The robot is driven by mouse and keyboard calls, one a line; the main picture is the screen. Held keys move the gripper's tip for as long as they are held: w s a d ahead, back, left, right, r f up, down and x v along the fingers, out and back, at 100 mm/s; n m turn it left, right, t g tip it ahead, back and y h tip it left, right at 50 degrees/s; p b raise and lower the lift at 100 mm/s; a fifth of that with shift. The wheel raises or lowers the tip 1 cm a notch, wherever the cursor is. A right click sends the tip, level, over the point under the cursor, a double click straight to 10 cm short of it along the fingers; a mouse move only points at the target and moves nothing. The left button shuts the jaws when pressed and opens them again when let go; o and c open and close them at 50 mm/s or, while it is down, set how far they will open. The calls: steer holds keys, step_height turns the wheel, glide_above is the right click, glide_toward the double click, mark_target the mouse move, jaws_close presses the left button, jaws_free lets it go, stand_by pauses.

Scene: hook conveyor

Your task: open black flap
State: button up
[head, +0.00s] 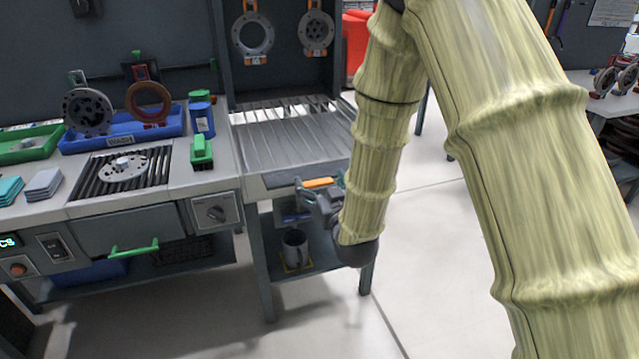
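No part is clearly marked as a black flap. A dark grey front panel (105,232) with a green bar handle (134,249) sits closed below the slotted grate of the left bench. My gripper (320,184) is at the front edge of the slatted conveyor table, to the right of that panel and apart from it. Its fingers look spread. An orange bar (318,183) shows between them; I cannot tell whether the fingers touch it or what it belongs to. My wrist and forearm hide the right end of the table front.
The slatted conveyor (290,138) has rings hung above it. A metal mug (295,248) stands on the shelf below. A blue tray (110,138) with discs, a grate (125,172) bearing a disc and a knob box (214,211) are on the left bench. The right floor is clear.

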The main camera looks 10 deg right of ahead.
steer(key=shift+r, duration=0.1)
steer(key=s+d, duration=0.2)
steer(key=s, duration=1)
steer(key=shift+c, duration=0.4)
